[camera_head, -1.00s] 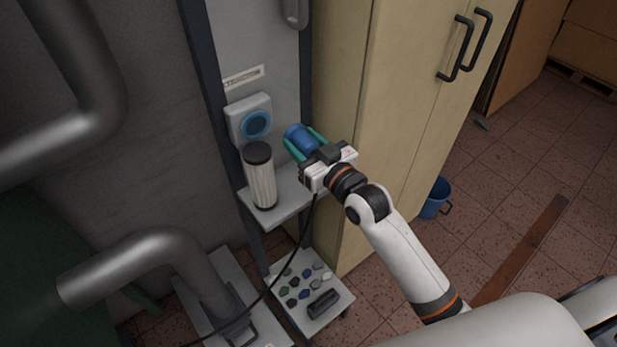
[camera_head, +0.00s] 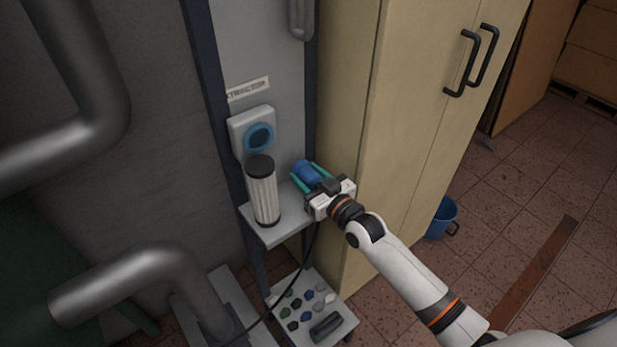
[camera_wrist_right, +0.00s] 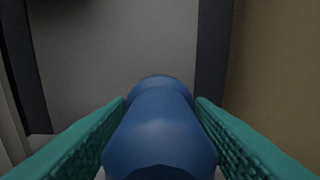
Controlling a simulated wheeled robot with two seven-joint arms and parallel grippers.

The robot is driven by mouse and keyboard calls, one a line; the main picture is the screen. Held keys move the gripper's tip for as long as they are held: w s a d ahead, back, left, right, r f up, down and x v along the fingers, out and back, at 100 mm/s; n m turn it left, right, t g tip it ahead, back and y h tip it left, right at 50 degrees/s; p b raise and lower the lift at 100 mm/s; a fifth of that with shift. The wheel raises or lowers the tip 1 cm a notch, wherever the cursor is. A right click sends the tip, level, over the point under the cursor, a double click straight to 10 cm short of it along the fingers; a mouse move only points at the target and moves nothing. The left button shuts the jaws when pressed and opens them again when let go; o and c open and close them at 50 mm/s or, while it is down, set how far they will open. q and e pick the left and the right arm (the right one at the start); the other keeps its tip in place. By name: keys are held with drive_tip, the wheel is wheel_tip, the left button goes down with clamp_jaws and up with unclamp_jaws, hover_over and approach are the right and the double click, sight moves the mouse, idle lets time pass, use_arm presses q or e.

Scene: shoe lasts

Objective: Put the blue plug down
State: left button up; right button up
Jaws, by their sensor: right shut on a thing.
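The blue plug (camera_head: 305,172) is held between the teal fingers of my right gripper (camera_head: 311,177). In the right wrist view the plug (camera_wrist_right: 160,135) fills the space between the two ridged fingers (camera_wrist_right: 160,122), which press on its sides. A black cable hangs below the gripper. The plug is over or at the right part of the small grey shelf (camera_head: 270,236); whether it touches the shelf cannot be told. The blue round socket (camera_head: 259,137) on the wall box is up and left of the plug, apart from it. My left gripper is not in view.
A ribbed cylinder with a black cap (camera_head: 262,190) stands on the shelf, just left of the plug. A beige cabinet (camera_head: 400,130) rises close on the right. Below is a tray (camera_head: 345,302) with several small pieces. A blue bucket (camera_head: 443,217) stands on the floor.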

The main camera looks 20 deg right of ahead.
drive_tip(key=shift+f+b, duration=0.4)
drive_tip(key=shift+f, duration=0.3)
drive_tip(key=o, duration=1.3)
drive_tip(key=shift+r, duration=0.1)
drive_tip(key=shift+s+r+p, duration=0.1)
drive_tip(key=shift+r+p, duration=0.45)
drive_tip(key=shift+r, duration=0.1)
drive_tip(key=v, duration=1.1)
drive_tip(key=shift+s+b, duration=0.35)
drive_tip(key=shift+s, duration=0.05)
drive_tip(key=shift+d, duration=0.1)
